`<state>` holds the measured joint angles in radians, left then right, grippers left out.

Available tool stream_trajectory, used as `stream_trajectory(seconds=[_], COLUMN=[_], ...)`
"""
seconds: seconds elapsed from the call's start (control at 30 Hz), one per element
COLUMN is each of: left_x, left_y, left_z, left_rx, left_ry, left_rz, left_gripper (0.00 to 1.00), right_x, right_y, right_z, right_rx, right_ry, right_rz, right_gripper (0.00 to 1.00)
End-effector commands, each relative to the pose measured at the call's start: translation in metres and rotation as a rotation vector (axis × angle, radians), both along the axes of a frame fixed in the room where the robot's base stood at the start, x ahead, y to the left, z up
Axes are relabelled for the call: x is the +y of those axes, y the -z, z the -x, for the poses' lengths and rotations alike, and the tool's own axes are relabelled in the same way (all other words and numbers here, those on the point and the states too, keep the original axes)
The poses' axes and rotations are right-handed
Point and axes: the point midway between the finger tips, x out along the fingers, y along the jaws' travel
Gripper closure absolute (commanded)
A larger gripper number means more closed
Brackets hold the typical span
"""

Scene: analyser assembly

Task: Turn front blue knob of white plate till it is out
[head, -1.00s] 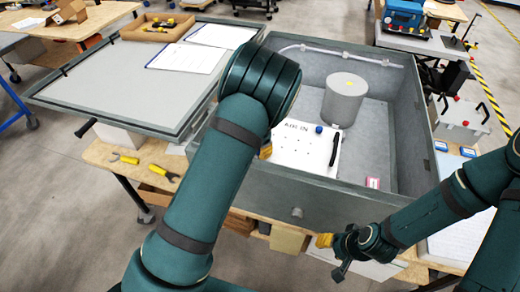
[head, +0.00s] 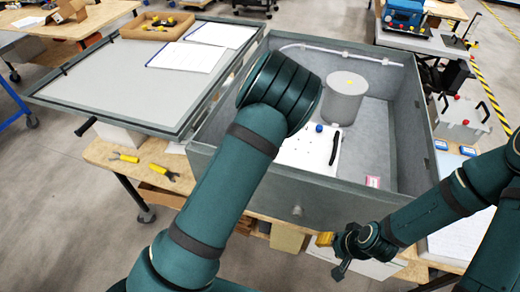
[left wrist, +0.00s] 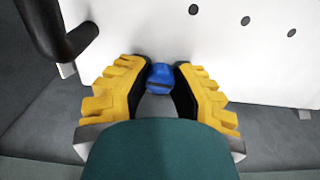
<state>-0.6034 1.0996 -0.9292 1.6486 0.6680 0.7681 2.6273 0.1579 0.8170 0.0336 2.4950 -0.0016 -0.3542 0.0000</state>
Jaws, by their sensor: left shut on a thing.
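The white plate (head: 300,157) lies in the grey case, partly covered by my left arm. Its rear blue knob (head: 319,128) and black handle (head: 334,148) show in the head view. In the left wrist view, the front blue knob (left wrist: 161,76) is at the near edge of the plate (left wrist: 150,25). My left gripper (left wrist: 164,72) is shut on this knob, with a yellow finger on each side. In the head view my left arm hides this gripper and the front knob. My right gripper (head: 326,240) is outside the case front; its jaw state is unclear.
The grey case (head: 245,185) has high walls around the plate. A grey cylinder (head: 344,98) stands behind the plate. The black handle (left wrist: 62,35) is close to my left gripper's left finger. Case floor to the plate's right is mostly clear.

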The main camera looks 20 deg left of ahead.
Motion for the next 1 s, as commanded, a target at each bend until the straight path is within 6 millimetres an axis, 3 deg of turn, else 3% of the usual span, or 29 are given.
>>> stream_trajectory(seconds=[0.57, 0.6, 0.7, 1.0], left_x=[-0.0006, -0.0006, -0.0004, -0.0004], left_y=[0.0037, 0.0037, 0.0032, 0.0003], left_z=[0.0034, 0.0034, 0.0029, 0.0008], left_rx=[0.011, 0.011, 0.009, 0.003], left_ry=[-0.009, -0.009, -0.009, -0.009], left_rz=[0.002, 0.002, 0.001, 0.001], left_gripper=[1.0, 0.72, 0.43, 0.43], right_x=[-0.0001, 0.0, 0.0, 0.0], right_y=[0.0003, 0.0003, 0.0003, 0.0001], right_z=[0.0, 0.0, 0.0, 0.0], right_rx=[0.0, 0.0, 0.0, 0.0], right_ry=[0.0, 0.0, 0.0, 0.0], right_rz=[0.0, 0.0, 0.0, 0.0], right_gripper=[0.53, 0.53, 0.53, 0.53])
